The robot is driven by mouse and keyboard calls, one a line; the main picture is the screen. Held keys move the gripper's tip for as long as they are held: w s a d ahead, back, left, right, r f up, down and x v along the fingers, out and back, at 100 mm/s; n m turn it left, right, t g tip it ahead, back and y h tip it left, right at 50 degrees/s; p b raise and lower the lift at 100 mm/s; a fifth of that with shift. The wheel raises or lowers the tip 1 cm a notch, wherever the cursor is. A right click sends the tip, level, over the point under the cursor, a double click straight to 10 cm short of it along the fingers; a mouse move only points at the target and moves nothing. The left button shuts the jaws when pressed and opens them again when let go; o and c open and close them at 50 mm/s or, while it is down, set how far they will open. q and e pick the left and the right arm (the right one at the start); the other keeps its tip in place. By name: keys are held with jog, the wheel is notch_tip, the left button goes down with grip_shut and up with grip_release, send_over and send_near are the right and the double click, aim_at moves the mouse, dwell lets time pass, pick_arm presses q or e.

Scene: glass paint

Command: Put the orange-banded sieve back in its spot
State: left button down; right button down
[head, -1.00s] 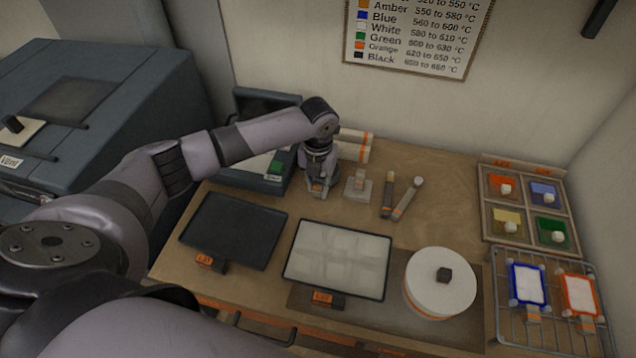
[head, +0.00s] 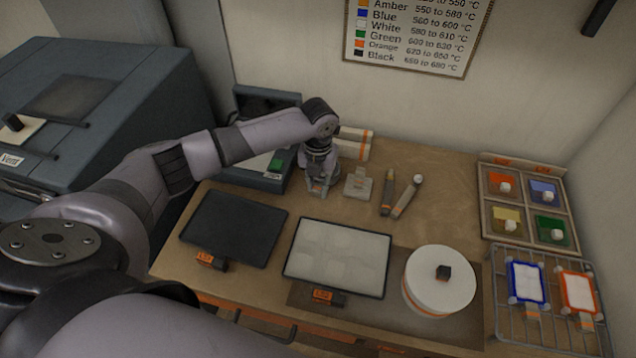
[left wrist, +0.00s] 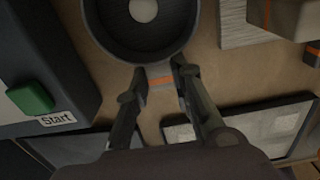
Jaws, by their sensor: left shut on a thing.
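The orange-banded sieve shows in the left wrist view as a round dark pan (left wrist: 143,42) with a pale round patch inside, cut off by the top edge. Its short grey handle with an orange band (left wrist: 160,80) points toward my gripper. My left gripper (left wrist: 160,92) is shut on this handle, with one finger on each side. In the head view my left gripper (head: 319,190) points down at the back of the table, between the grey machine and a pale block. The sieve is mostly hidden there. My right gripper is not in view.
The grey machine with a green Start button (left wrist: 31,97) is close on the left. A pale block (head: 357,184) and two banded tools (head: 389,192) are to the right. A dark tray (head: 235,230) and a light panel (head: 337,258) lie in front.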

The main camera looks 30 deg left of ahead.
pick_arm(q)
jog(key=shift+f, duration=0.3)
dwell(0.4)
jog(key=c, duration=1.3)
grip_release()
notch_tip(320, 180, up, 12)
